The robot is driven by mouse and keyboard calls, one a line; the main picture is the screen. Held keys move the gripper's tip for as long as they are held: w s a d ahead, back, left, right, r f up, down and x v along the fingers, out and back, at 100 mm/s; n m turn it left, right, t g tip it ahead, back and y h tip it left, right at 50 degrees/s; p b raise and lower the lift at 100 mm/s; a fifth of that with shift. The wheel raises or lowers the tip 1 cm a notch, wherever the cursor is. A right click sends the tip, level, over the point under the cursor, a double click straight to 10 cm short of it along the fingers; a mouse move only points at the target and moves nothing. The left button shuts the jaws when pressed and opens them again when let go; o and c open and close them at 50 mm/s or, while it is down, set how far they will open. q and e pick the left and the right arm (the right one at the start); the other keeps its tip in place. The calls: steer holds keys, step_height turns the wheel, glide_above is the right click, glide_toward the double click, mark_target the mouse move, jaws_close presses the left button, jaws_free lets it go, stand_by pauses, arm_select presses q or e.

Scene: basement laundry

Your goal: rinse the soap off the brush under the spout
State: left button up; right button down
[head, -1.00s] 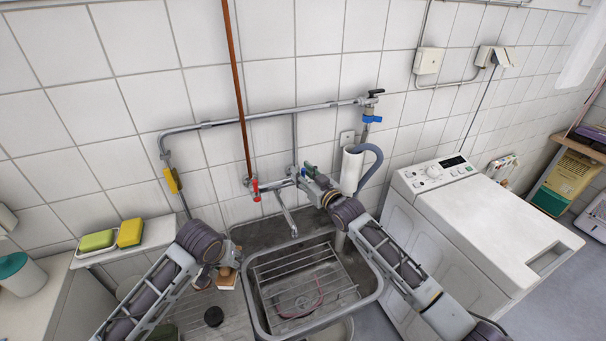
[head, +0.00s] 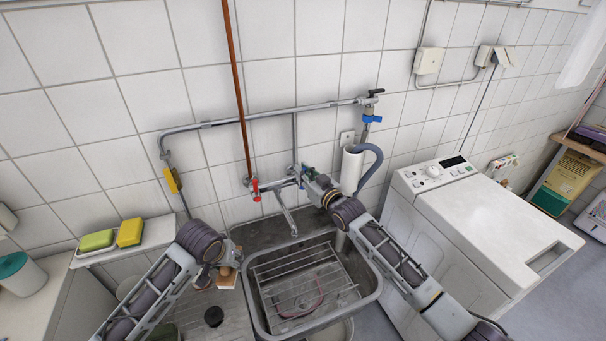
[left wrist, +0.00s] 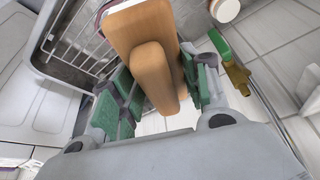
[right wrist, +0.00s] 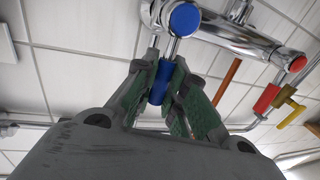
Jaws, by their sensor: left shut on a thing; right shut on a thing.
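The brush is a wooden block (left wrist: 148,40); in the head view it shows small (head: 228,277) at the sink's left edge. My left gripper (left wrist: 162,80) is shut on it, green pads on both sides. A pale strip shows along its far edge; I cannot tell whether that is bristles or soap. The metal spout (head: 287,218) hangs over the back of the sink, to the right of and above the brush. My right gripper (right wrist: 166,88) is shut on the blue lever (right wrist: 160,82) of the wall tap (right wrist: 225,35). I see no water stream.
The sink (head: 372,296) holds a wire rack (head: 310,275) and a thin red loop. A ribbed drainboard (head: 200,310) with a dark round thing lies left. A washing machine (head: 490,225) stands right.

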steer(key=shift+w+d+f+m+t+b, duration=0.15)
steer(key=shift+d+m, duration=0.25)
steer(key=shift+m, duration=0.35)
steer(key=shift+w+d+m+t+b, duration=0.15)
steer(key=shift+d+m, duration=0.2)
steer(key=shift+m, duration=0.4)
steer(key=c, duration=1.5)
jaws_free()
steer(key=shift+o, duration=0.2)
steer(key=shift+s, duration=0.1)
steer(key=v, duration=1.1)
steer(key=shift+s+d, duration=0.25)
steer(key=shift+d, duration=0.05)
steer(key=shift+f, duration=0.1)
steer(key=shift+s+f, duration=0.1)
steer(key=shift+f, duration=0.05)
